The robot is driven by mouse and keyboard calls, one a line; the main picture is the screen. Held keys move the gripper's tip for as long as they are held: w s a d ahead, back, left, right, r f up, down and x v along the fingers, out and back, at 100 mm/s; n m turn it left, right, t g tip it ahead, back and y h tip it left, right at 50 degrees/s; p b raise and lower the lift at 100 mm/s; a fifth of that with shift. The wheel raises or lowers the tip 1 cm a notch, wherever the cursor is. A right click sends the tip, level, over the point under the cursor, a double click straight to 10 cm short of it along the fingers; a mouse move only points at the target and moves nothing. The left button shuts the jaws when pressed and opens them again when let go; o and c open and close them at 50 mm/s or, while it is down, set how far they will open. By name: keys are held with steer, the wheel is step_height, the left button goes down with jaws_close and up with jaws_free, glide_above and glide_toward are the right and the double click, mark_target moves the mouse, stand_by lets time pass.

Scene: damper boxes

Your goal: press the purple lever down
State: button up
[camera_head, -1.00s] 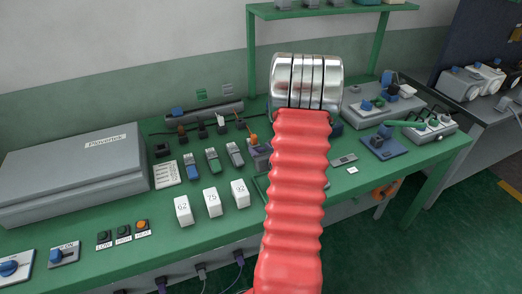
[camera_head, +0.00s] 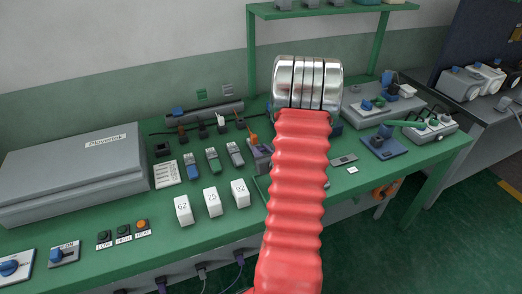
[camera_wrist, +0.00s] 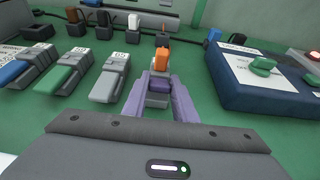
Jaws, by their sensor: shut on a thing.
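In the wrist view, two purple prongs of my gripper (camera_wrist: 160,98) reach forward from the grey gripper body.
Grey, green and blue handled boxes (camera_wrist: 112,76) lie left of the gripper in the wrist view. A dark blue box (camera_wrist: 262,98) with a green knob stands close on the right. A large grey case (camera_head: 75,170) and several white blocks (camera_head: 212,202) stand on the green bench.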

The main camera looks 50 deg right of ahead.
steer(key=shift+s+a+f+t+h, duration=0.15)
steer(key=shift+f+t, duration=0.1)
steer(key=shift+t, duration=0.2)
steer(key=shift+a+f+t+h, duration=0.15)
steer(key=shift+f+t, duration=0.1)
steer(key=shift+t, duration=0.2)
steer(key=shift+d, duration=0.1)
steer(key=o, duration=1)
steer(key=shift+o, duration=0.2)
steer(key=shift+s, duration=0.15)
steer(key=v, duration=1.3)
steer(key=shift+s+a, duration=0.25)
